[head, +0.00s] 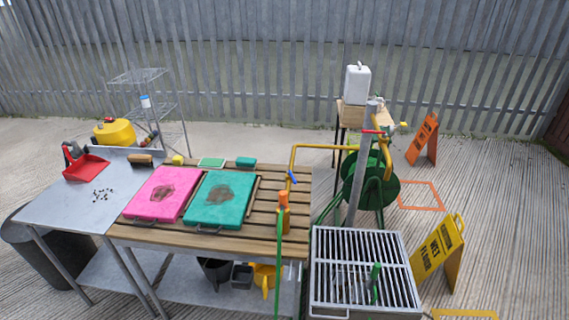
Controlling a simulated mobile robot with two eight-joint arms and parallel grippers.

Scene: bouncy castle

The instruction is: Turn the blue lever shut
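The small blue lever (293,178) sits near the lower end of the yellow pipe (318,147), which bends down over the right side of the slatted wooden table. The lever looks slanted across the pipe; it is too small to tell whether the valve is open or closed. Below it is an orange hose fitting (284,198) with a green hose (278,262) hanging down. A red lever (372,131) shows higher up on the grey post (362,175). Neither of my grippers is in view.
Pink (150,206) and teal (240,206) boards with brown smears lie on the wooden table (262,240). A metal grate (340,250) stands to the right, a green hose reel (376,190) behind it. A yellow wet-floor sign (441,250) stands further right.

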